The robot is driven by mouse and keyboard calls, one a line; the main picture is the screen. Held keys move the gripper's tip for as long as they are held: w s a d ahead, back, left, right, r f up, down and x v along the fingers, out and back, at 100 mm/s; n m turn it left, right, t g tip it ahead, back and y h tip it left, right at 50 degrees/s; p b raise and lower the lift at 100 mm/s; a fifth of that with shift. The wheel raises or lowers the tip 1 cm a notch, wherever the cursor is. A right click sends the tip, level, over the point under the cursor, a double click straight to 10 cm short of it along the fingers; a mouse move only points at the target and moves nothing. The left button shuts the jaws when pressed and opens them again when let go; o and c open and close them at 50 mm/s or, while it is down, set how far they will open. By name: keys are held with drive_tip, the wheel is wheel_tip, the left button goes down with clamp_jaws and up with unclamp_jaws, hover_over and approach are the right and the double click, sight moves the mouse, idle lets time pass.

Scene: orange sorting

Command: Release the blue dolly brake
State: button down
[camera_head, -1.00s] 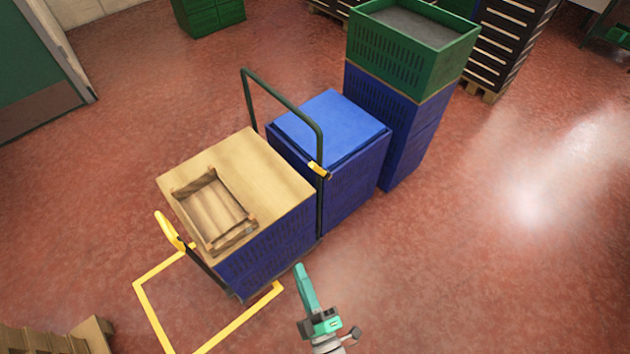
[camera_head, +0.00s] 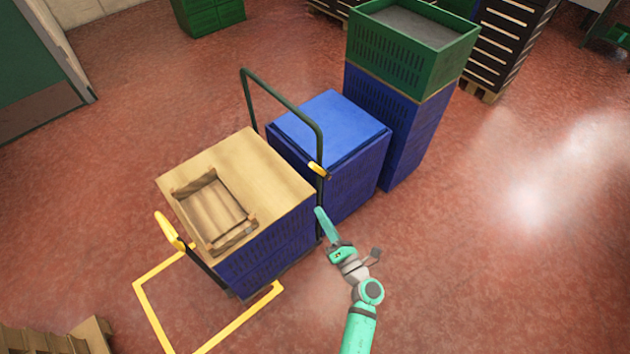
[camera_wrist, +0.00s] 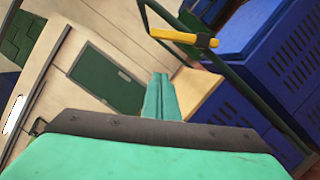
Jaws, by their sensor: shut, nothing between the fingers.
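The blue dolly load (camera_head: 265,240) is a blue crate block with a wooden top, beside a dark green push frame (camera_head: 292,105). A yellow lever with a dark end (camera_head: 318,170) sits on the frame's near post. It also shows at the upper middle of the wrist view (camera_wrist: 182,37). A second yellow handle (camera_head: 168,230) stands at the load's left corner. I cannot tell which one is the brake. My gripper (camera_head: 319,211) is shut and empty, just below the post lever and apart from it. Its closed fingers point up towards the lever in the wrist view (camera_wrist: 161,95).
A wooden frame (camera_head: 248,229) lies on the wooden top. A blue-lidded crate stack (camera_head: 335,125) and a taller stack with a green crate (camera_head: 400,65) stand behind. A yellow floor outline (camera_head: 150,310) is at left. The red floor on the right is clear.

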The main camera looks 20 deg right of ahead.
sight(321, 172)
drive_tip(key=w+d+r, duration=0.2)
drive_tip(key=w+r, duration=0.1)
drive_tip(key=w, duration=0.8)
